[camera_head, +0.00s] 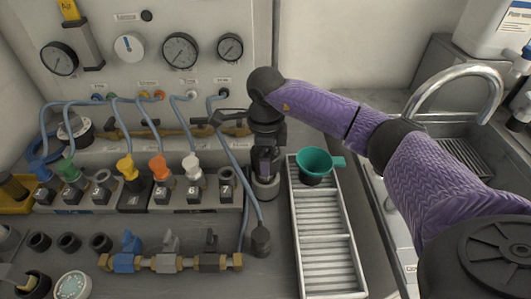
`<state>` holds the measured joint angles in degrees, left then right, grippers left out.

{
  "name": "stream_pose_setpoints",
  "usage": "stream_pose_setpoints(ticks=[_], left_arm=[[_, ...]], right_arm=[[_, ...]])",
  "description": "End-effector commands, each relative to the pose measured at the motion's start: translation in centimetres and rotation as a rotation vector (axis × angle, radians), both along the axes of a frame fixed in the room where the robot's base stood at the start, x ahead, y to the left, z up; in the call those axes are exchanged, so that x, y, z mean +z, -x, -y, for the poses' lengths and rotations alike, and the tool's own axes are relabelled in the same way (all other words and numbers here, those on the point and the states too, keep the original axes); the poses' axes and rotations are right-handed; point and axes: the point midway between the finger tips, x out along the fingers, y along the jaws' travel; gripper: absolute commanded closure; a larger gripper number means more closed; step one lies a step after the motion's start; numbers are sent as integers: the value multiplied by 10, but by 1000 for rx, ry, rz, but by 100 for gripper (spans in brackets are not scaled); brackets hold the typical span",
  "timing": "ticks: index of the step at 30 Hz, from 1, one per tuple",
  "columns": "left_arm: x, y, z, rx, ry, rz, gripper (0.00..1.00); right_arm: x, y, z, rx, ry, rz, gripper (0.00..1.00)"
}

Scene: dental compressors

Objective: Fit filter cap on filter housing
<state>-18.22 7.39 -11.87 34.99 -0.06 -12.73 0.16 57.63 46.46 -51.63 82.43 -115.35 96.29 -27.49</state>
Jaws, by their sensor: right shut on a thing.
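My right gripper (265,162) points down from the end of my purple arm, right of the panel's connector rows. It is shut on a small dark piece, which I take to be the filter cap; the fingers hide most of it. Directly below stands a short grey cylinder (265,188), which looks like the filter housing. The gripper is at the top of this cylinder; I cannot tell whether cap and housing touch or how well they line up. My left gripper is not in view.
A dark fitting with a blue hose (261,238) stands in front. Connector blocks (190,197) and a valve manifold (170,262) lie left; a sink tap (455,72) is right.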

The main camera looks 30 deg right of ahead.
Motion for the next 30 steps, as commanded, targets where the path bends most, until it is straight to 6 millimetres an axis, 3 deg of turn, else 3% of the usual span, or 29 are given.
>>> stream_pose_setpoints(ticks=[15, 30], left_arm=[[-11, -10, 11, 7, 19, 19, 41], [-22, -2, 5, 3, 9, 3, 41]], right_arm=[[-14, 0, 0, 0, 0, 0, 71], [-32, 0, 0, -1, 0, -1, 71]])
